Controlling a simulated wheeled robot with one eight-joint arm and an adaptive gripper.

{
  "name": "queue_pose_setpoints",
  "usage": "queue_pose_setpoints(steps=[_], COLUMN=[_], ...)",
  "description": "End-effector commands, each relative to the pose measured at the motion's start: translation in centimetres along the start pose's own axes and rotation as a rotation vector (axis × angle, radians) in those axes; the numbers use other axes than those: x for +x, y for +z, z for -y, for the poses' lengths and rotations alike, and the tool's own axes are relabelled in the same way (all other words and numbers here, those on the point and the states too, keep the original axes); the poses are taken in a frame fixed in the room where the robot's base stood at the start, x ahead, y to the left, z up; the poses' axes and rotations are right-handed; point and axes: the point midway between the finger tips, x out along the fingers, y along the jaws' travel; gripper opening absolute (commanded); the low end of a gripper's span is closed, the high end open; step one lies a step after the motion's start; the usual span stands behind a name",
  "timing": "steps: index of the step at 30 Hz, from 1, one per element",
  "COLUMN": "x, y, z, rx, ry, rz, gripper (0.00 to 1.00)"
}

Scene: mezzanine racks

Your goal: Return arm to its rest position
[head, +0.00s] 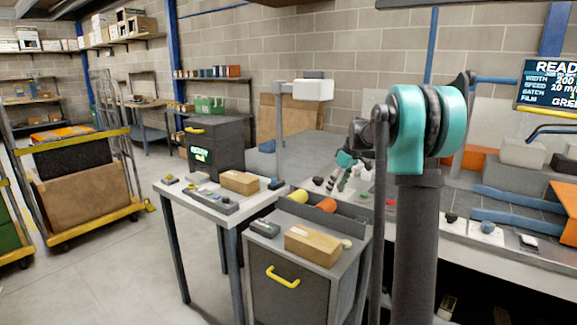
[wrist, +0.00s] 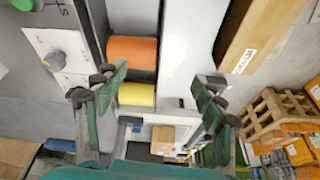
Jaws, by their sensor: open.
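My arm rises on its dark column at the right of the head view, with a teal joint at the top. My gripper (head: 338,182) hangs at the far side of the arm, above the bench area, partly hidden by the arm. In the wrist view my gripper (wrist: 160,85) has its two green and grey fingers spread wide apart. Nothing is held between them. An orange roll (wrist: 132,55) and a yellow roll (wrist: 136,93) show beyond and between the fingers, clear of them.
A grey cabinet (head: 284,282) with a yellow handle carries a cardboard box (head: 313,246). A small table (head: 170,187) beside it holds another box (head: 240,182). A yellow cart (head: 75,190) stands at left. Open floor (head: 130,265) lies at the front left.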

Motion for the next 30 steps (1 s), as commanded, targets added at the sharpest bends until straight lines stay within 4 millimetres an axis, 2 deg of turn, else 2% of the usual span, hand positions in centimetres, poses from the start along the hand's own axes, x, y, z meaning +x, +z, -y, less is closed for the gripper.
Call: queue_pose_setpoints(steps=[1, 11, 21, 25, 30], x=[0.1, 1.9, 5.7, 7.2, 8.2], y=[1.6, 12.2, 25.2, 29.2, 32.0], z=[1.8, 12.3, 23.4, 26.4, 28.4], rx=[0.039, 0.329, 0.613, 0.695, 0.753], ry=[0.016, 0.125, 0.235, 0.266, 0.286], rz=[0.005, 0.011, -0.024, -0.043, -0.058], gripper=[0.70, 0.70, 0.70, 0.70, 0.70])
